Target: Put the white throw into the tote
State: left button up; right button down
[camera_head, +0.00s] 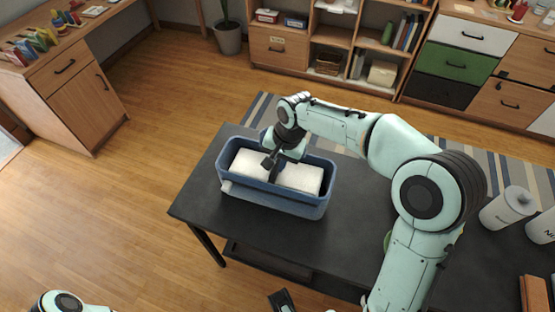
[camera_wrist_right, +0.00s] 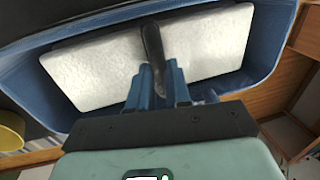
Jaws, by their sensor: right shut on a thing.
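The white throw (camera_head: 300,177) is a folded, fuzzy white slab lying inside the blue tote (camera_head: 262,200) on the dark table. In the right wrist view the throw (camera_wrist_right: 95,65) spreads across the tote (camera_wrist_right: 270,45), within its walls.
The black table (camera_head: 190,204) has bare room left of the tote. White canisters (camera_head: 508,207) stand at its right end. A wooden shelf unit (camera_head: 330,40) and drawers (camera_head: 455,65) line the back. A wooden desk (camera_head: 75,75) stands at the left, with open floor between.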

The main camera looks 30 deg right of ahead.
pick_arm(q)
jog(key=shift+f, duration=0.25)
pick_arm(e)
jog(key=shift+f, duration=0.4)
jog(key=c, duration=1)
grip_release()
jog(key=shift+r, duration=0.35)
pick_arm(q)
jog(key=shift+w+r+p, duration=0.2)
jog(key=shift+r+p, duration=0.75)
jog(key=shift+r, duration=0.2)
pick_arm(e)
jog(key=r, duration=0.4)
jog(key=s+d+r, duration=0.1)
jog(key=r, duration=0.3)
jog(key=s+r, duration=0.1)
jog(key=r, duration=0.3)
jog(key=shift+d+r, duration=0.25)
jog(key=shift+d, duration=0.15)
